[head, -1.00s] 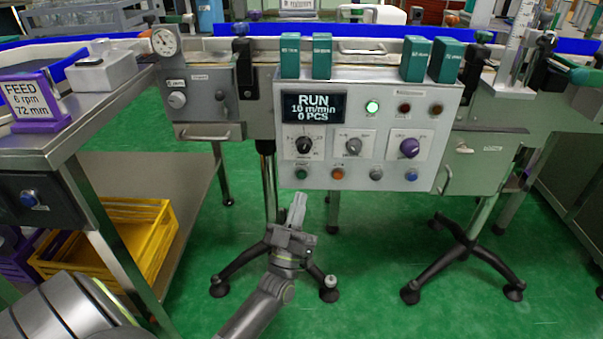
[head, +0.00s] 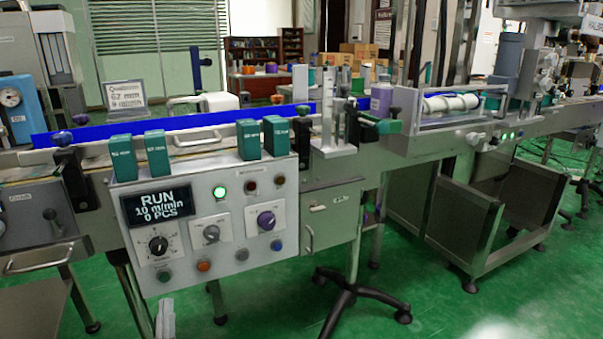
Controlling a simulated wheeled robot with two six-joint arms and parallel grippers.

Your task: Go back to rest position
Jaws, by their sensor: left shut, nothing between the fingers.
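The tip of my left gripper (head: 165,319) shows at the bottom edge of the head view, left of centre. Its fingers are shut with nothing between them, and the rest of that arm is out of frame. It appears below the grey control panel (head: 180,268), apart from it, over the green floor. The panel's display (head: 158,204) reads RUN, 10 m/min, 0 PCS, and a green lamp (head: 220,191) is lit. My right gripper is not in view.
Several teal blocks (head: 249,139) stand along the panel's top. A conveyor line with a blue guard (head: 205,121) runs behind it. A black-footed stand (head: 348,298) is on the floor to the right. Open green floor (head: 450,310) lies at the lower right.

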